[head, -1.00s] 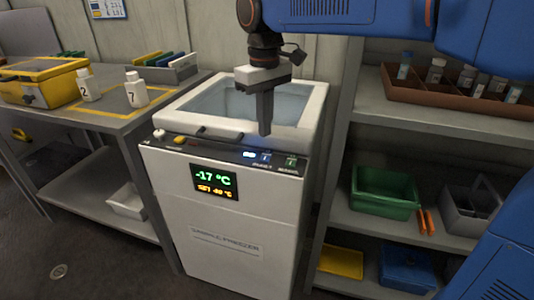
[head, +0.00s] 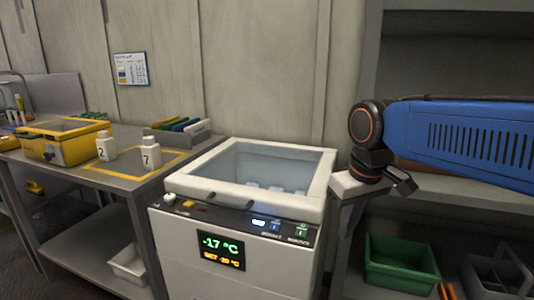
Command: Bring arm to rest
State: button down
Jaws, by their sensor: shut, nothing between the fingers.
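The freezer's lid (head: 318,192) is down, with a glass pane through which a few pale shapes show. The freezer display reads -17 °C in green.

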jog(key=s+d+f+m+t, duration=0.2)
jog(key=s+d+f+m, duration=0.2)
jog(key=s+d+f, duration=0.7)
jog(key=shift+s+f+t+h, duration=0.2)
jog(key=shift+s+t+h, duration=0.1)
jog(key=shift+s, duration=0.55)
